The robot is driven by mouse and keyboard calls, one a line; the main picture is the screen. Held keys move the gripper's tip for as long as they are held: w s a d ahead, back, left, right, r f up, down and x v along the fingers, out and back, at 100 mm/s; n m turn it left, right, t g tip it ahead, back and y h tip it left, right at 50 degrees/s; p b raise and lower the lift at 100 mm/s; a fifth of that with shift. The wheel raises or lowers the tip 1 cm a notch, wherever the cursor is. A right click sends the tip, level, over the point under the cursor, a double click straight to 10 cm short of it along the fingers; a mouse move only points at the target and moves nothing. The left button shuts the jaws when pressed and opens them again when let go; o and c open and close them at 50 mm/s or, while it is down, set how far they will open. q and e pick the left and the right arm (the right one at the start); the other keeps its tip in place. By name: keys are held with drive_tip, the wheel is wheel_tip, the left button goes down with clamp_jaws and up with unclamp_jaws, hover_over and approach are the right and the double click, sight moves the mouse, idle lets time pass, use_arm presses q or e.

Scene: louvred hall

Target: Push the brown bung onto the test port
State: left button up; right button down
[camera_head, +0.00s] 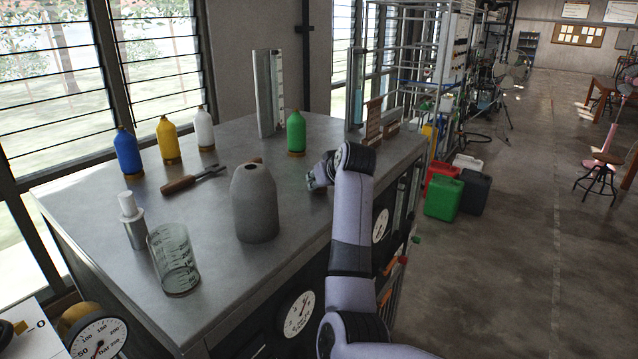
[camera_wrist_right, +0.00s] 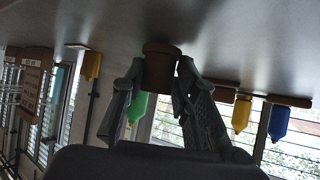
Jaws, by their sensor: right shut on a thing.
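The brown bung (camera_wrist_right: 161,66) is a short round plug between the two fingers of my right gripper (camera_wrist_right: 160,82), in the right wrist view. The fingers are shut on its sides. Its wider end is close to the grey bench top; I cannot tell if it touches. In the head view my right gripper (camera_head: 318,177) is low over the bench, right of a grey bottle-shaped vessel (camera_head: 255,205) with a dark hole in its top. The bung is hidden there. I cannot tell for sure which thing is the test port. My left gripper is not in view.
A wooden-handled tool (camera_head: 190,180) lies behind the grey vessel.

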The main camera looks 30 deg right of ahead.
drive_tip(key=shift+r, duration=2.25)
